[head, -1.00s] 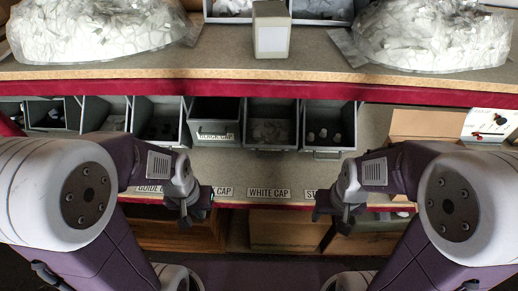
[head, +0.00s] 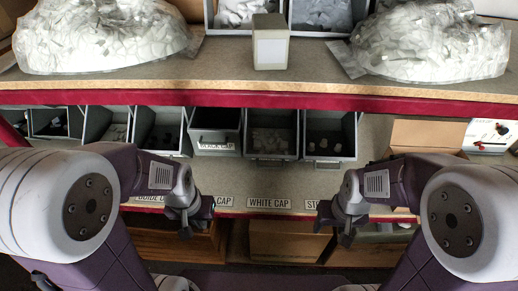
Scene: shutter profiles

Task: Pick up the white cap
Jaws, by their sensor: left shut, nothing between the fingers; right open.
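A grey bin (head: 271,157) stands on the lower shelf behind the label "WHITE CAP" (head: 269,203). Pale grey small pieces (head: 272,139) lie in it; single caps are too small to tell apart. My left gripper (head: 184,230) hangs in front of the shelf edge, left of the label, shut and empty. My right gripper (head: 345,236) hangs right of the label, open and empty. Both are in front of the bins and touch none of them.
Neighbouring bins include a dark one (head: 214,146) labelled "BLACK CAP" and one on the right (head: 326,158) with a few pale pieces. The upper shelf's red edge (head: 260,98) overhangs the bins. Bags of white pieces (head: 105,40) and a small box (head: 270,45) stand above. Cardboard boxes (head: 285,240) sit below.

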